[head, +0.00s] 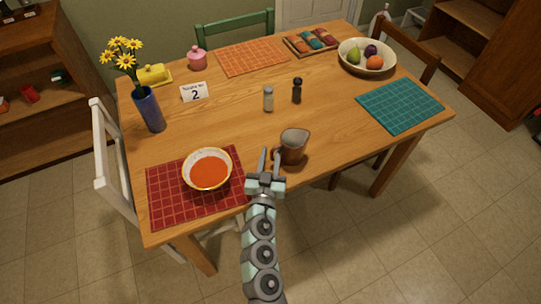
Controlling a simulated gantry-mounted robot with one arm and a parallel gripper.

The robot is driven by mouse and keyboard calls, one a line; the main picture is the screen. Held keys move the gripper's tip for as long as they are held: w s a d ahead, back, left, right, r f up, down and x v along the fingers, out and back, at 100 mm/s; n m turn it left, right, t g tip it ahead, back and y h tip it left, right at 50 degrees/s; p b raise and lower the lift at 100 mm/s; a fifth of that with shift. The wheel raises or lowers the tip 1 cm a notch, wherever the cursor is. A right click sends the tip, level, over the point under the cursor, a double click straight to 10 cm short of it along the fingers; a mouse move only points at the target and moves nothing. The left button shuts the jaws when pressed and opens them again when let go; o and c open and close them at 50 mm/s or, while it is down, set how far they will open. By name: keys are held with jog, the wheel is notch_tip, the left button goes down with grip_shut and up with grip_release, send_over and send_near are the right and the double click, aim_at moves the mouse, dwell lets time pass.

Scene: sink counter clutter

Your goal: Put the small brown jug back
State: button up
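The small brown jug (294,146) stands upright near the front edge of the wooden table, with its handle on the left side toward my gripper. My gripper (269,160) is at the table's front edge, just left of the jug. Its two fingers point away from me and are spread apart, with the right finger close to the jug's handle. I cannot tell whether that finger touches the handle or passes through it. The jug appears to rest on the table.
A bowl of red soup (207,170) on a red placemat (164,204) is close on the left. Salt (268,99) and pepper (297,91) shakers stand behind the jug. A blue flower vase (149,110) is at left. The table right of the jug is clear up to the teal placemat (401,106).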

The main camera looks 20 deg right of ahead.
jog(key=shift+o, duration=0.2)
jog(key=shift+s+r+p, duration=0.15)
jog(key=shift+p, duration=0.15)
jog(key=b+v, duration=0.1)
jog(key=v, duration=0.9)
jog(key=shift+s+a, duration=0.15)
jog(key=shift+a, duration=0.05)
jog(key=shift+s+a, duration=0.25)
jog(key=shift+s, duration=0.4)
